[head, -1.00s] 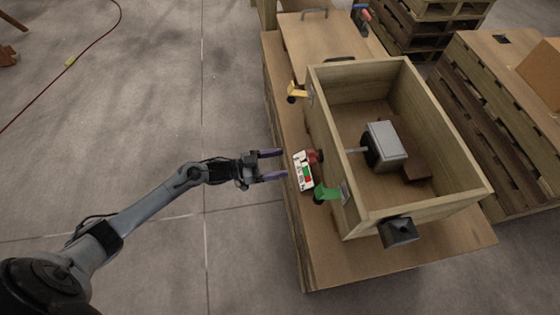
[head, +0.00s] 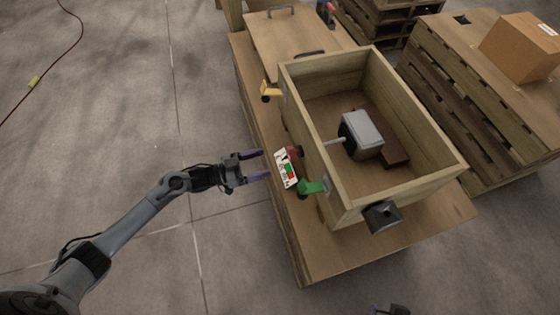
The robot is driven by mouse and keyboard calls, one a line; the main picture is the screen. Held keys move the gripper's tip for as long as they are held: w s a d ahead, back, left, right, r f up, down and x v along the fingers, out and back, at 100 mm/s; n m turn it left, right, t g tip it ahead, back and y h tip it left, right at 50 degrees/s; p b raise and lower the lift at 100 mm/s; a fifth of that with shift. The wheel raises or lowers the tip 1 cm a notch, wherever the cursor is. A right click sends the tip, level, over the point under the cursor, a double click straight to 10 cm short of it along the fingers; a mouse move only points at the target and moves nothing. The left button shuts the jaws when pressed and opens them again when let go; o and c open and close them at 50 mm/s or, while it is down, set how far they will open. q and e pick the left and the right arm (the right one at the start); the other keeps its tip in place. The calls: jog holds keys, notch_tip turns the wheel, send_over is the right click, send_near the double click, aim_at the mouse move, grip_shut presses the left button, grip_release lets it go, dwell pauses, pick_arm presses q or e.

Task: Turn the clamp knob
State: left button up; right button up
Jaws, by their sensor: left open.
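A red knob (head: 294,151), likely the clamp knob, sits outside the left wall of the wooden crate (head: 312,172). A rod passes inside from that wall to a grey-and-black device (head: 362,134). A label plate (head: 287,170) with red and green patches is beside the knob and partly hides it. My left gripper (head: 263,164) is open and empty, just left of the label plate and knob, its fingers pointing at them with a small gap. A small part of my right gripper (head: 390,309) shows at the bottom edge; its jaws cannot be made out.
A green latch (head: 311,187) and a yellow latch (head: 270,90) stick out from the crate's left wall. A black block (head: 382,216) is on its near wall. A wooden lid (head: 290,35) with handles lies behind. Open floor is at left.

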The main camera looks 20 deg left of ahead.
aim_at(288, 154)
pick_arm(q)
jog(key=x, duration=0.3)
jog(key=b+x, duration=0.1)
jog(key=x, duration=0.2)
jog(key=b+x, duration=0.1)
jog(key=x, duration=0.3)
jog(key=shift+r, duration=0.35)
jog(key=shift+w+d, duration=0.45)
pick_arm(e)
jog(key=shift+f, duration=0.75)
pick_arm(q)
jog(key=c, duration=0.9)
jog(key=shift+c, duration=0.2)
pick_arm(e)
jog(key=shift+a, duration=0.1)
pick_arm(q)
jog(key=shift+m, duration=0.3)
pick_arm(e)
jog(key=shift+r, duration=0.1)
